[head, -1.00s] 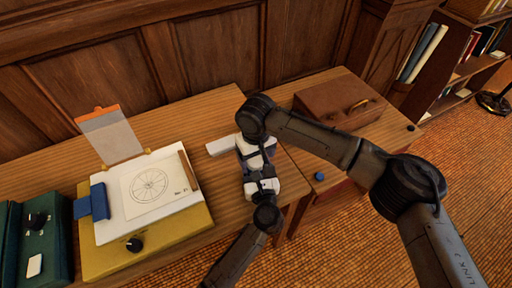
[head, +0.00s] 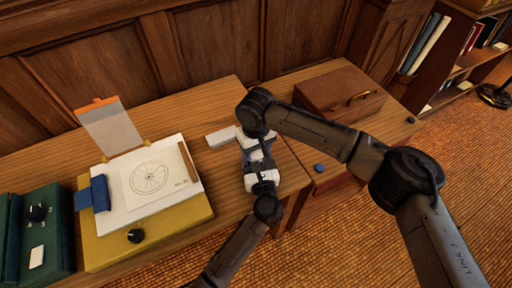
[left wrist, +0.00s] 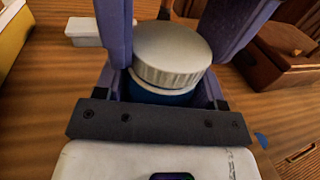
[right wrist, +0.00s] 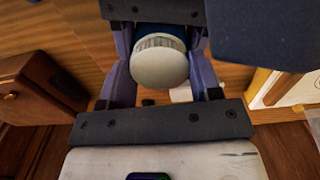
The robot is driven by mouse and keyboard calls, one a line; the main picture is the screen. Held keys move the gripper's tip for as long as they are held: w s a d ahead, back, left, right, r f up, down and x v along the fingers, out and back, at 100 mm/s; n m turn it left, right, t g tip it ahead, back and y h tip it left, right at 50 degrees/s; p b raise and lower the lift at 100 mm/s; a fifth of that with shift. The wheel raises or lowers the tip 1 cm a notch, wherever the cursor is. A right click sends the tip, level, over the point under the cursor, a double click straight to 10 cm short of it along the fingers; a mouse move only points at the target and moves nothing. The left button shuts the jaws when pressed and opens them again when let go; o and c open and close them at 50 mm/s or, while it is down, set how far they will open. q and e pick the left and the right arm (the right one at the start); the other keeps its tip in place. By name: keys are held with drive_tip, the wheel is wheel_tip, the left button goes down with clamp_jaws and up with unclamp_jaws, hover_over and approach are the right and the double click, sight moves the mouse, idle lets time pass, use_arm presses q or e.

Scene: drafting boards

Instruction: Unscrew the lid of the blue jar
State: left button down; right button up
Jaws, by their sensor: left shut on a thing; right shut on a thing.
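The blue jar (left wrist: 160,97) has a pale grey ribbed lid (left wrist: 168,52). In the right wrist view the round lid (right wrist: 160,64) faces that camera, with a strip of the blue body (right wrist: 162,30) behind it. My left gripper (left wrist: 163,85) is shut on the jar's blue body. My right gripper (right wrist: 160,65) is shut with its fingers on either side of the lid. The lid sits on the jar, with blue showing directly under its rim. In the head view the left gripper (head: 261,165) and right gripper (head: 256,143) meet and mostly hide the jar.
A white block (head: 220,137) lies just left of the grippers. A yellow drafting board (head: 150,235) with a wheel drawing and a green box (head: 40,250) stand further left. A brown case (head: 338,92) and small blue disc (head: 319,168) are at right. Bare wood lies between.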

drive_tip(key=shift+n, duration=1.7)
drive_tip(key=o, duration=1)
drive_tip(key=shift+r, duration=0.1)
drive_tip(key=shift+r, duration=2.35)
drive_tip(key=shift+c, duration=0.3)
wheel_tip(320, 180, up, 3)
drive_tip(key=m, duration=0.3)
drive_tip(key=shift+f, duration=3.95)
